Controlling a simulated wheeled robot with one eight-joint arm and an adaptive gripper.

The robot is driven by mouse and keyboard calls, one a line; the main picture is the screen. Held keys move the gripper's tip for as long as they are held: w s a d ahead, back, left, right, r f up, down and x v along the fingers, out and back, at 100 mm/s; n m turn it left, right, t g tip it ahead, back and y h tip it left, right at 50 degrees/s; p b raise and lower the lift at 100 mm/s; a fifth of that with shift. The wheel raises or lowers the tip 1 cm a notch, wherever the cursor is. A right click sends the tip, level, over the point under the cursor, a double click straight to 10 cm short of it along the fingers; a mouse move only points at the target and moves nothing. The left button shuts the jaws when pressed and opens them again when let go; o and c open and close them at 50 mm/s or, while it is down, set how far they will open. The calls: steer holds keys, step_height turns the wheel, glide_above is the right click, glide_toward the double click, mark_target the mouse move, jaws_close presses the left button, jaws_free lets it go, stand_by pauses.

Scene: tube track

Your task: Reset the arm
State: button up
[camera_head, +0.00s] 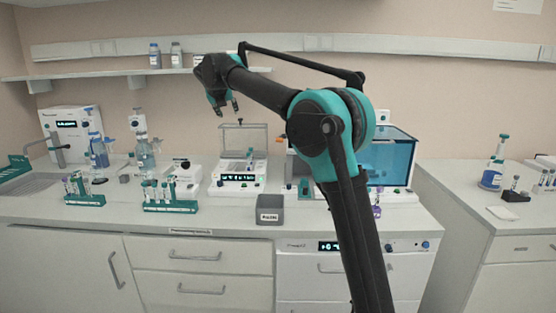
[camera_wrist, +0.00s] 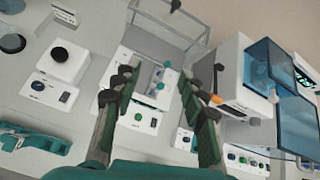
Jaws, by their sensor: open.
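My gripper (camera_head: 229,107) hangs in the air above the bench, over the white machine with a raised clear lid (camera_head: 240,176). Its jaws are open, with nothing between them. In the wrist view my gripper (camera_wrist: 162,95) shows two dark fingers spread apart. Below them is the white machine (camera_wrist: 130,112) with a teal knob, and a tube with a teal cap stands in it. My arm reaches up from the lower middle and bends left at the teal elbow.
Two teal tube racks (camera_head: 170,206) (camera_head: 85,200) stand at the left of the bench. A grey open bin (camera_head: 270,210) sits at the front edge. A blue-windowed box (camera_head: 392,160) stands behind my arm. A wall shelf (camera_head: 110,73) holds bottles behind my gripper.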

steer(key=s+d+f+m+g, duration=0.1)
steer(key=s+d+f+m, duration=0.4)
steer(key=d+f+m, duration=0.3)
steer(key=s+d+f+m+g+h, duration=0.15)
steer(key=s+d+f+m, duration=0.4)
steer(key=d, duration=0.55)
steer(key=s+d+f+m+g+y, duration=0.1)
steer(key=s+d+f+m, duration=0.55)
steer(key=d+f, duration=0.2)
steer(key=s+d+f+m+g, duration=0.1)
steer(key=s+d+f+m, duration=0.2)
steer(key=s+f+m, duration=0.3)
steer(key=s+d+f+m, duration=0.4)
steer(key=s+f+m, duration=0.2)
steer(key=s, duration=0.7)
steer(key=s+d+f+m+g, duration=0.1)
steer(key=s+d+f+m, duration=0.3)
steer(key=s+f, duration=0.5)
steer(key=s+m+y, duration=0.1)
steer(key=m, duration=0.1)
steer(key=shift+s+f+m+g, duration=0.3)
steer(key=shift+s+f+g, duration=0.05)
steer(key=shift+f, duration=0.05)
